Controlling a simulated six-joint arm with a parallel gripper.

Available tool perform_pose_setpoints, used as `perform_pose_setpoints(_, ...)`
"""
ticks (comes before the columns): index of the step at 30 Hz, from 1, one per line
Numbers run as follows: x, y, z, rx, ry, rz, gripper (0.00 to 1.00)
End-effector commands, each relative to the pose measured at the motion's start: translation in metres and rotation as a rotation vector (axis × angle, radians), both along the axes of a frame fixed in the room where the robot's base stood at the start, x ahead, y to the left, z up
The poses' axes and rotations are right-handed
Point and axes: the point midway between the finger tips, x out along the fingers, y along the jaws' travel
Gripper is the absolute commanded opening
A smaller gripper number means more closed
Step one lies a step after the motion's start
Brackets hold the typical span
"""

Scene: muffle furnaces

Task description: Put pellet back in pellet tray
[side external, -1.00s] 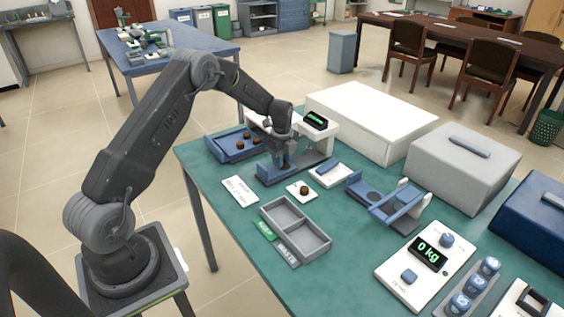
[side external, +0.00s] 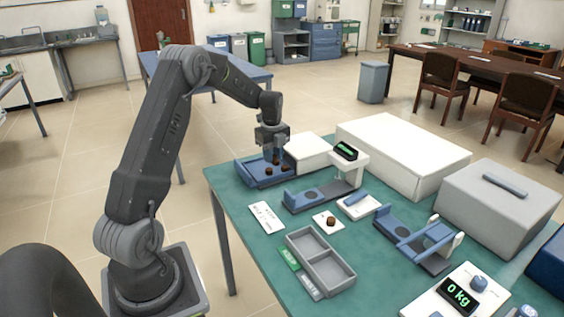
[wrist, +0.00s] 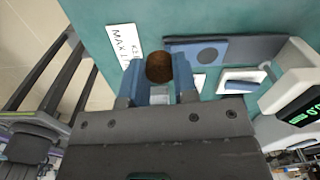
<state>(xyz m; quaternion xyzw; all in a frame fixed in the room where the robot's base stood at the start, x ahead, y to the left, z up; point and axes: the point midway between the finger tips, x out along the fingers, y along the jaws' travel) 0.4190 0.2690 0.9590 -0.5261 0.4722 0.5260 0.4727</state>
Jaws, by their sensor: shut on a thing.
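My gripper (side external: 272,153) is over the blue pellet tray (side external: 245,174) at the table's far-left edge. In the wrist view, my gripper (wrist: 158,78) is shut on a round brown pellet (wrist: 159,66) between its blue fingertips. Another brown pellet (side external: 330,221) sits on a small white plate on the table.
Right of the tray stand a white box (side external: 308,152) and a blue-based device (side external: 302,200) with a green display. A white card (side external: 266,217) lies in front. A large white box (side external: 400,150) stands behind.

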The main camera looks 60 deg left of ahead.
Motion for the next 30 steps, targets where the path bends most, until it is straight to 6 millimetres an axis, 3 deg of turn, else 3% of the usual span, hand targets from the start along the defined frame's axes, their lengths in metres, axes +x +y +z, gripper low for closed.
perform_pose_setpoints(9,0.014,0.100,-0.018,0.000,0.001,0.005,0.05)
perform_pose_setpoints(15,0.009,0.148,-0.029,0.000,0.001,0.003,0.05)
perform_pose_setpoints(21,0.004,0.169,-0.035,-0.001,0.001,0.001,0.05)
perform_pose_setpoints(30,0.003,0.172,-0.054,-0.001,0.001,0.000,0.05)
